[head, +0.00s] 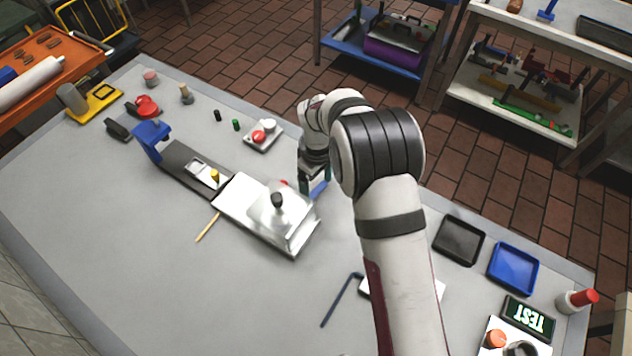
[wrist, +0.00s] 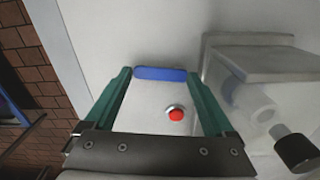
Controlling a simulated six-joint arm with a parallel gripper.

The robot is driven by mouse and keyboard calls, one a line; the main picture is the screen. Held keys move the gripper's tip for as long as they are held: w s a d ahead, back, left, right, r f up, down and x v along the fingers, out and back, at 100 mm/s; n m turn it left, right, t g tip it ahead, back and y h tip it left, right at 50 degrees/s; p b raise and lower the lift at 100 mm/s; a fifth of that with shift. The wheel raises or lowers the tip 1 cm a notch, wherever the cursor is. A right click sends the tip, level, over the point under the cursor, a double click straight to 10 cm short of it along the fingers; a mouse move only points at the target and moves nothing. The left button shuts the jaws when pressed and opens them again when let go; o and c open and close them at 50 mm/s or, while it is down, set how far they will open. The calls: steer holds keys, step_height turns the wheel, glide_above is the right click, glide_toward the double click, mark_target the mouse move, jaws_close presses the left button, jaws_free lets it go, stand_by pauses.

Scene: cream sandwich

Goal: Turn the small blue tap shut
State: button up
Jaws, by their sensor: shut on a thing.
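The small blue tap (head: 318,190) shows as a short blue bar beside the right end of the clear-covered metal unit. In the wrist view the tap (wrist: 160,74) lies crosswise between the tips of my gripper's teal fingers (wrist: 160,78). My gripper (head: 314,184) points down at the unit's far side, and its fingers are shut on the two ends of the blue bar. The tap's stem and what lies under it are hidden.
A clear box with a dark knob (head: 277,199) stands close beside my gripper. A red button (wrist: 175,114) sits between the fingers in the wrist view. A small tray with a red item (head: 259,137) lies behind. The table front left is mostly clear.

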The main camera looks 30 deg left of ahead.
steer(key=m, duration=0.2)
steer(key=d+m, duration=0.1)
steer(key=m, duration=0.1)
steer(key=shift+s, duration=0.15)
steer(key=m, duration=0.4)
steer(key=shift+s+d, duration=0.25)
steer(key=shift+d, duration=0.05)
steer(key=m, duration=0.4)
steer(key=shift+s+d, duration=0.25)
steer(key=shift+s, duration=0.15)
steer(key=shift+s+m, duration=0.2)
steer(key=shift+m, duration=0.85)
steer(key=shift+s+m, duration=0.2)
steer(key=shift+m, duration=0.85)
steer(key=o, duration=1.1)
